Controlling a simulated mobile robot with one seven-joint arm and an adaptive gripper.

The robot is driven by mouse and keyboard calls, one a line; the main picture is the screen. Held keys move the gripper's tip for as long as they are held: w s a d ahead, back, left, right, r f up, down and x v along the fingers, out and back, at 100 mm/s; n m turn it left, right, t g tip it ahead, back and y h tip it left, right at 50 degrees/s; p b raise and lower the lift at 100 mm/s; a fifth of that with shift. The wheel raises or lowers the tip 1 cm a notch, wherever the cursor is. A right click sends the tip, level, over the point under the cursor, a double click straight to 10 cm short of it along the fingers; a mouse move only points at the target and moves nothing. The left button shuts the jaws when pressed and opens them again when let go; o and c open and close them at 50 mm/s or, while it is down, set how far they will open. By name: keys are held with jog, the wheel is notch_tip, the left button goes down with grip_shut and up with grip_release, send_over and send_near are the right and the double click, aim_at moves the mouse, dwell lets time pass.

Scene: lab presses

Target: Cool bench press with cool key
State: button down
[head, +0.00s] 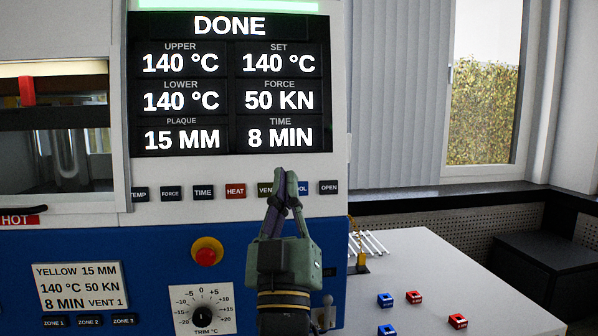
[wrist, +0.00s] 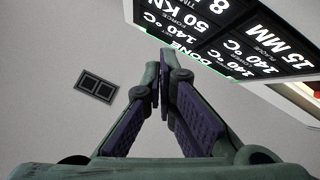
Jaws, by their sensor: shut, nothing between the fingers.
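The bench press (head: 240,177) fills the left and middle of the head view. Its screen (head: 230,85) reads DONE, upper 140 °C, lower 140 °C, set 140 °C, 50 KN, 15 MM, 8 MIN. Below it runs a row of keys, with the red HEAT key (head: 235,191) and the OPEN key (head: 328,187). The cool key (head: 303,188) is partly hidden behind my gripper (head: 285,172); only "OOL" shows. My gripper is shut and empty, pointing up in front of the key row. In the wrist view my gripper (wrist: 160,58) has its fingertips together, with the screen (wrist: 225,35) at upper right.
A red emergency button (head: 207,251), a trim dial (head: 202,310) and a recipe card (head: 80,286) are on the blue lower panel. A white table (head: 440,270) at right holds several small blue and red blocks. A HOT label (head: 20,219) is at left.

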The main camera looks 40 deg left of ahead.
jog(key=w+f+h, duration=0.2)
jog(key=w, duration=0.1)
jog(key=w+h, duration=0.1)
jog(key=w, duration=0.1)
jog(key=shift+a+f+h+p, duration=0.2)
jog(key=shift+f+h+p, duration=0.1)
jog(key=shift+f, duration=0.1)
jog(key=w+a+f, duration=0.1)
jog(key=w+a, duration=0.4)
jog(key=a, duration=0.1)
jog(key=shift+w+a+b, duration=0.3)
jog(key=shift+b, duration=0.1)
jog(key=shift+f, duration=0.1)
dwell(0.9)
jog(key=shift+w+a, duration=0.3)
jog(key=shift+a, duration=0.05)
jog(key=shift+w+a+f, duration=0.1)
jog(key=shift+w+a, duration=0.15)
jog(key=shift+a, duration=0.05)
dwell(0.7)
dwell(0.3)
jog(key=shift+s+d, duration=0.5)
jog(key=shift+d, duration=0.15)
